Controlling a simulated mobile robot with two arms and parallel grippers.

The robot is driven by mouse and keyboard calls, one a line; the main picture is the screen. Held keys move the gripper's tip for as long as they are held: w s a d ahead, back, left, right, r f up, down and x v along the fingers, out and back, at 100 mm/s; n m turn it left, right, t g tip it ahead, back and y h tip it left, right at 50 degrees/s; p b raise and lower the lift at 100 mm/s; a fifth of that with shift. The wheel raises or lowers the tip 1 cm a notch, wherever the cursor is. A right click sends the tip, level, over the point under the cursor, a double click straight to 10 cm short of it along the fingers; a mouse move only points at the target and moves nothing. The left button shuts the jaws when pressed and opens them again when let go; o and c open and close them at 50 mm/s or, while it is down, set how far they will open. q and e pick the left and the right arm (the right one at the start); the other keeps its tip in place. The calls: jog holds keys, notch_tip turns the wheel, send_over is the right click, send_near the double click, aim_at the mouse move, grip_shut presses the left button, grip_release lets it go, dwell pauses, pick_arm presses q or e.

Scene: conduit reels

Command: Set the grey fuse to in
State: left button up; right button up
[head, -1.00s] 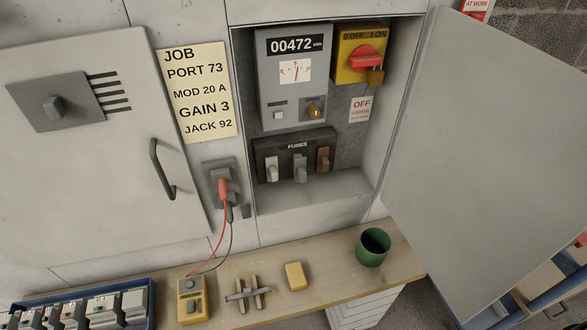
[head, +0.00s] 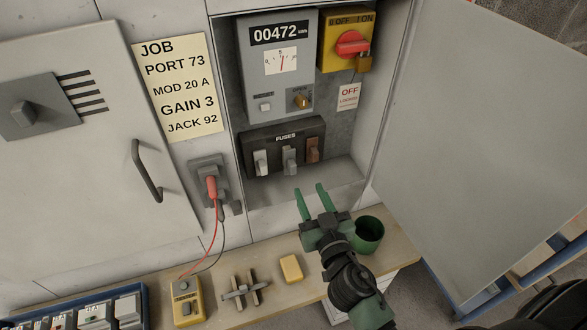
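The black fuse block (head: 282,133) labelled FUSES sits inside the open cabinet, under the grey meter. It carries a white fuse (head: 261,163) at left, the grey fuse (head: 290,161) in the middle and a brown fuse (head: 312,149) at right. The grey fuse's handle seems to hang a little lower than its neighbours; I cannot tell how far in it sits. My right gripper (head: 312,195) has green fingers, open and empty, pointing up toward the block. It is below and slightly right of the grey fuse in the picture, apart from it. My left gripper is not in view.
The red rotary switch (head: 352,44) carries a padlock, with an OFF tag (head: 349,96) below. The open cabinet door (head: 480,140) stands at right. The shelf holds a green mug (head: 369,240), a yellow block (head: 291,268) and a yellow tester (head: 186,300) with leads to a socket.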

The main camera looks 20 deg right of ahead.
aim_at(294, 169)
jog(key=shift+n+t+y, duration=0.3)
jog(key=shift+y, duration=0.2)
jog(key=w, duration=0.2)
jog(key=w+a+r+p, duration=0.1)
jog(key=w, duration=0.2)
jog(key=w+p, duration=0.1)
jog(key=w, duration=0.2)
jog(key=shift+a+r, duration=0.15)
jog(key=shift+a, duration=0.1)
grip_shut()
